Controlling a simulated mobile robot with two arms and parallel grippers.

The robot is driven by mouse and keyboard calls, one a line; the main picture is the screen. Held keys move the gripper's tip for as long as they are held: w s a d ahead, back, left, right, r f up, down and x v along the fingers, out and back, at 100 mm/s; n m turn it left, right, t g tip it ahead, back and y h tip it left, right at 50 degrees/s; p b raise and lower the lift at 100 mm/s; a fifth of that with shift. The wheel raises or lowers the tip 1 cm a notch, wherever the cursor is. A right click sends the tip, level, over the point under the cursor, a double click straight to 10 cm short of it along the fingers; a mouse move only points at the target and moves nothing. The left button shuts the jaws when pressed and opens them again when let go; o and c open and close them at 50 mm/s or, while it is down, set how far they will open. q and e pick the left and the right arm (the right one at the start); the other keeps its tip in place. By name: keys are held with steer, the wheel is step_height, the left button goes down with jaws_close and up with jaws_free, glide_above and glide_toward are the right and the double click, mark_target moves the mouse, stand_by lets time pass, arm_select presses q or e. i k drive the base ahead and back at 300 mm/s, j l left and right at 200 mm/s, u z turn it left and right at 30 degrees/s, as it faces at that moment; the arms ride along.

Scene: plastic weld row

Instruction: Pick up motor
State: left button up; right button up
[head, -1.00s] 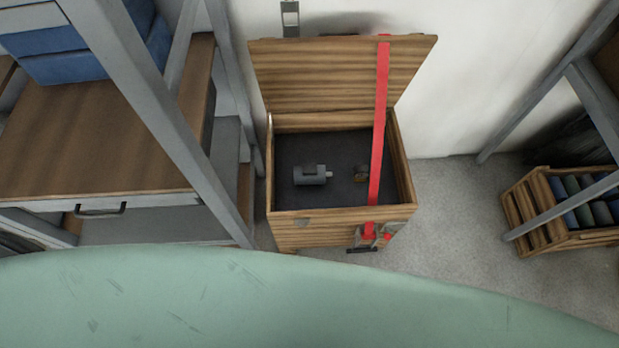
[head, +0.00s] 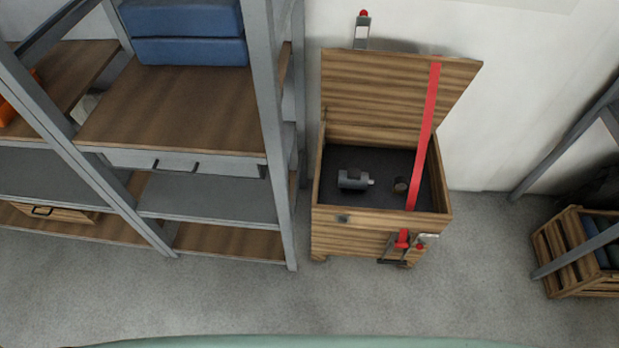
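A small grey motor (head: 353,180) with a short shaft pointing right lies on the dark floor of an open wooden chest (head: 375,221). The chest stands on the floor against the wall, its wooden lid (head: 385,95) raised and leaning back. A red strap (head: 424,135) runs from the lid down across the right part of the opening to the front. Neither of my grippers is in view.
A metal shelf unit (head: 275,130) with wooden shelves and blue bins (head: 190,50) stands close on the chest's left. A wooden crate (head: 565,275) stands at the right. The grey floor (head: 400,305) in front is clear. A pale green edge (head: 310,341) shows at the bottom.

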mark_target(353, 181)
steer(key=i+l+u, duration=0.1)
steer(key=l+u, duration=0.7)
steer(key=l, duration=0.15)
steer(key=l+u, duration=0.4)
steer(key=l, duration=0.15)
